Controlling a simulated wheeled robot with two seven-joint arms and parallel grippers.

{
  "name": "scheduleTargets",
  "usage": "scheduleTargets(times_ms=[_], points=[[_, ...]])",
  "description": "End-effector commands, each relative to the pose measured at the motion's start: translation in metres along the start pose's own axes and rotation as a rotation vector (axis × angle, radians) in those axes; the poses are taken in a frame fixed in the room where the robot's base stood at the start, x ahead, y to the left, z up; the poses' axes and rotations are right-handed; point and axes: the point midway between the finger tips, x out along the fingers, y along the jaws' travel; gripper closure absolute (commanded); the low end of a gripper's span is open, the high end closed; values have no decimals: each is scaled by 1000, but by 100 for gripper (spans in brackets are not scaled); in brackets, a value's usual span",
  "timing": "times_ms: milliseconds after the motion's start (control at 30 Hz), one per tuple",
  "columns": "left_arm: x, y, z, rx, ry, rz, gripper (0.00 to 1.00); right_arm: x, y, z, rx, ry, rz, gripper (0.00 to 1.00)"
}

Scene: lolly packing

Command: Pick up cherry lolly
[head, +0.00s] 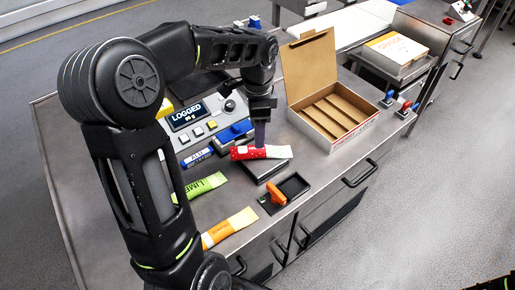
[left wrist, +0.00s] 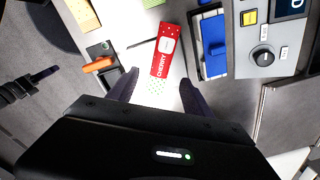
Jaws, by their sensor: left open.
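The cherry lolly (head: 243,153), a red flat packet with a pale, green-dotted end, lies on the dark scale plate (head: 267,174). It also shows in the left wrist view (left wrist: 169,45), with its dotted end between the finger lines. My left gripper (head: 260,143) points down over the lolly, near where red meets the pale end. In the left wrist view its two fingers (left wrist: 158,78) are apart, one on each side of the packet. I cannot tell whether they touch it. A dark part, likely of my right arm, shows at the left wrist view's left edge; its jaws are unclear.
A lime lolly (head: 205,186) and an orange lolly (head: 229,229) lie left on the steel table. An open carton (head: 359,135) with empty lanes stands right. A control panel (head: 190,120) reading LOGGED stands behind.

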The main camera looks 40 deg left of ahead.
Motion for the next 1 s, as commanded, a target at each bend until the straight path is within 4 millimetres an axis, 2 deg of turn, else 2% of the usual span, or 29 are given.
scheduleTargets(times_ms=[300,667,1000], points=[[25,0,1,-1,-2,1,41,-2,-1,0,0,0,0,64],[30,0,0,-1,-2,2,41,-4,-2,0,0,0,1,64],[74,0,0,-1,-1,2,41,-14,-4,1,2,-3,4,64]])
